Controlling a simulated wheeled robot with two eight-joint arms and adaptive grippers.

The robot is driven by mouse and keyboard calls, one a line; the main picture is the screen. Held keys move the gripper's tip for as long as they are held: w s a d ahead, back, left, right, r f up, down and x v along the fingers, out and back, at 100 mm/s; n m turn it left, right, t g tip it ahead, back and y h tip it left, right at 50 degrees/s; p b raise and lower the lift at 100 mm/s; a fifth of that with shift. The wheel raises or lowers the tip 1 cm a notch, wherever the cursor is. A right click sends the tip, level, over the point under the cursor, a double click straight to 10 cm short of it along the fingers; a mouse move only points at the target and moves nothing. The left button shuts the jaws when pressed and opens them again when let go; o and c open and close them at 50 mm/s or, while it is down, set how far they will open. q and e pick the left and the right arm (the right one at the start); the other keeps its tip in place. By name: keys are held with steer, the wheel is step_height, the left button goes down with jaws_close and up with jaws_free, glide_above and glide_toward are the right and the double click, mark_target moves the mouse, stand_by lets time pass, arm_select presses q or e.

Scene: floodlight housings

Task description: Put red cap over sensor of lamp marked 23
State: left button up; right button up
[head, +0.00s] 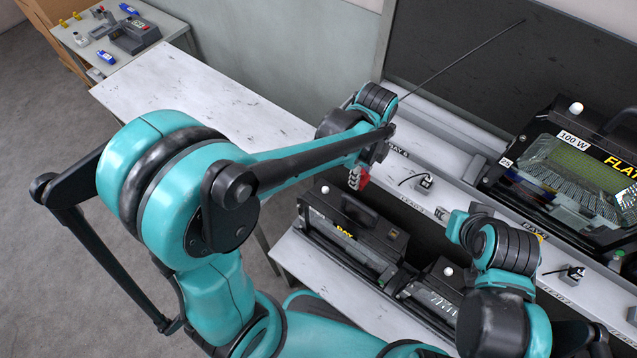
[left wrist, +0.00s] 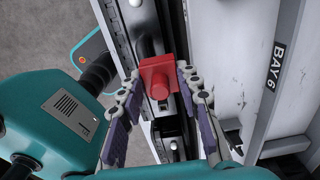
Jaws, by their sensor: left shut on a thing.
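The red cap (head: 357,178) hangs at the end of my left arm; it also shows in the left wrist view (left wrist: 160,74). My left gripper (left wrist: 157,70) is shut on the cap, one finger on each side. In the head view it is above the far end of a black lamp marked DAY (head: 352,236), near that lamp's white knob (head: 325,190). A second black lamp (head: 440,288) stands beside it. A large lamp (head: 598,185) at right has a small tag that looks like 25. I cannot read 23 anywhere. My right gripper's fingers are hidden behind its wrist.
A grey shelf (head: 450,187) with bay labels and small lead plugs (head: 424,184) runs behind the lamps. A thin dark rod (head: 465,57) rises behind my left wrist. A side table (head: 125,40) with tools stands at back left. The white bench (head: 180,90) is clear.

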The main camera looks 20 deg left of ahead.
arm_select(q)
steer(key=b, duration=0.2)
glide_above(325, 188)
step_height(325, 188, down, 6)
steer(key=shift+r, duration=0.15)
step_height(325, 188, down, 4)
steer(key=shift+f+b, duration=0.1)
steer(key=shift+b, duration=0.4)
steer(key=shift+f+b, duration=0.55)
steer(key=shift+b, duration=0.05)
steer(key=o, duration=1.1)
steer(key=shift+o, duration=0.2)
